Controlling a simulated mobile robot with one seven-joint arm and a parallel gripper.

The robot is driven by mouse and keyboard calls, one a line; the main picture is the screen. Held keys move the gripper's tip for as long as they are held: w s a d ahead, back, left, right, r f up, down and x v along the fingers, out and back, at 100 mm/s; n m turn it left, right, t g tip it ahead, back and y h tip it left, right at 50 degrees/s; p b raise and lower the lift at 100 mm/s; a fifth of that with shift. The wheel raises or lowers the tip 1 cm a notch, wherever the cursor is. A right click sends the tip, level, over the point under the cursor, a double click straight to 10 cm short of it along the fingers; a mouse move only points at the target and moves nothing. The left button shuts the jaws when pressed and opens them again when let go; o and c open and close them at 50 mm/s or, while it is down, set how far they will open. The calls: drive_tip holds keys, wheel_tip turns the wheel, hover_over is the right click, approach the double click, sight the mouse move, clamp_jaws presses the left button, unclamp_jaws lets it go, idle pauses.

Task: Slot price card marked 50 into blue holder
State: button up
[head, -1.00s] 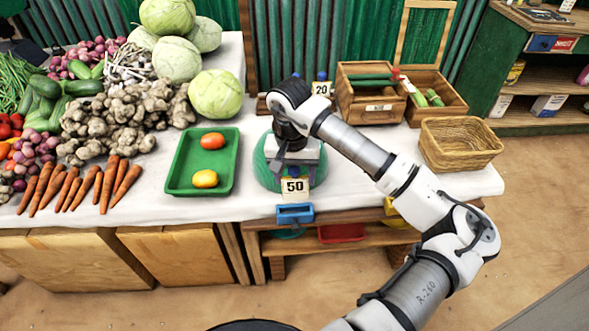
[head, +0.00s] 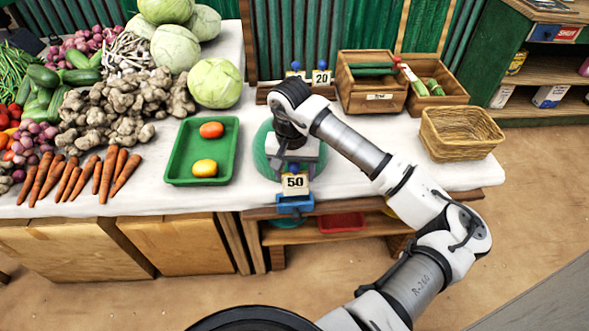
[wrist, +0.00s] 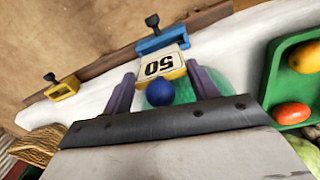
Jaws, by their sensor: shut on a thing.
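The price card marked 50 (head: 295,183) is upright, its number facing my body camera. Its blue knob (wrist: 160,92) is between the fingers of my gripper (wrist: 161,74), which is shut on the card. In the head view my gripper (head: 294,167) is partly hidden by the wrist. The blue holder (head: 296,204) is clamped on the table's front edge, directly below the card. In the wrist view the card's lower edge meets the blue holder (wrist: 163,40); I cannot tell how deep it sits in the slot.
A yellow holder (wrist: 63,89) is farther along the table edge. A green tray (head: 170,165) with two tomatoes stands left of my gripper. A card marked 20 (head: 321,77) stands at the back. A wicker basket (head: 461,153) is at the right. A green scale lies under my wrist.

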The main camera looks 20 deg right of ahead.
drive_tip(key=shift+f+b, duration=0.25)
drive_tip(key=shift+b, duration=0.2)
drive_tip(key=shift+f+y+b, duration=0.3)
drive_tip(key=shift+f+b, duration=0.95)
drive_tip(key=shift+b, duration=0.75)
drive_tip(key=shift+a+n, duration=0.1)
drive_tip(key=shift+n, duration=0.2)
